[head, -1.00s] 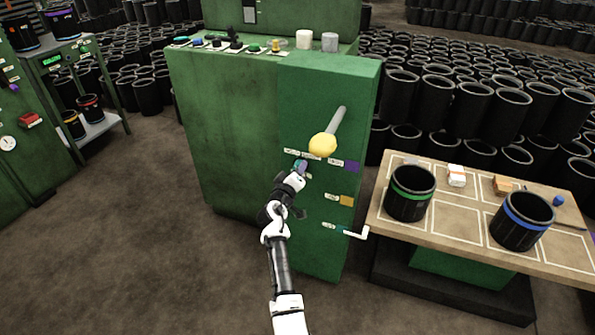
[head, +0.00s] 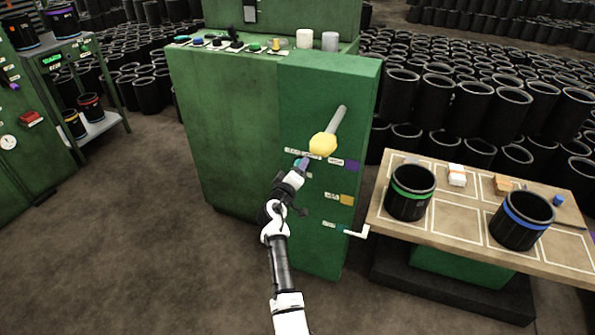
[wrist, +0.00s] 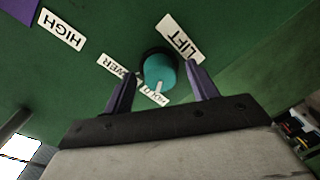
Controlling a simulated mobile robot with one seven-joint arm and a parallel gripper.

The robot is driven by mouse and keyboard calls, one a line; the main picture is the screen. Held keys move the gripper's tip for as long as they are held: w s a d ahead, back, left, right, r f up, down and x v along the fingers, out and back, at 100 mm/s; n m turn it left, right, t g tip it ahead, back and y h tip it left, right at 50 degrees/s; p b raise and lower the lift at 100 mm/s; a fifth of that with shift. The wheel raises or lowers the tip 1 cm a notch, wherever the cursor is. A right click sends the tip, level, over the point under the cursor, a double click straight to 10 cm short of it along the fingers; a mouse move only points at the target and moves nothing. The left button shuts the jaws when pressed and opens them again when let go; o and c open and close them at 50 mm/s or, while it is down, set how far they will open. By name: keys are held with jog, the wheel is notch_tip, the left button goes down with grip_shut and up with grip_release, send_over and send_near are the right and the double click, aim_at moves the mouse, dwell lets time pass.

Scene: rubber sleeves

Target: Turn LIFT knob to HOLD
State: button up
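The LIFT knob (wrist: 160,70) is a round teal knob on the green panel in the wrist view. A short white mark on it faces down in that picture, toward a small white label (wrist: 152,96) that is only partly legible. The LIFT label (wrist: 180,40) is at its upper right, and a label that seems to read LOWER (wrist: 116,68) is at its left. My gripper (wrist: 160,72) is open, with one purple finger on each side of the knob and a gap visible on both sides. In the head view my gripper (head: 303,163) is at the panel and mostly hides the knob.
A yellow-ended lever (head: 323,144) sticks out just above my gripper. A HIGH label (wrist: 60,29) is on the panel. A wooden table (head: 455,222) with black sleeves stands at right. Floor at left is clear.

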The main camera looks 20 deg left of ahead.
jog(key=shift+s, duration=0.1)
jog(key=s+r, duration=0.1)
jog(key=s, duration=1.2)
jog(key=shift+s+b, duration=0.3)
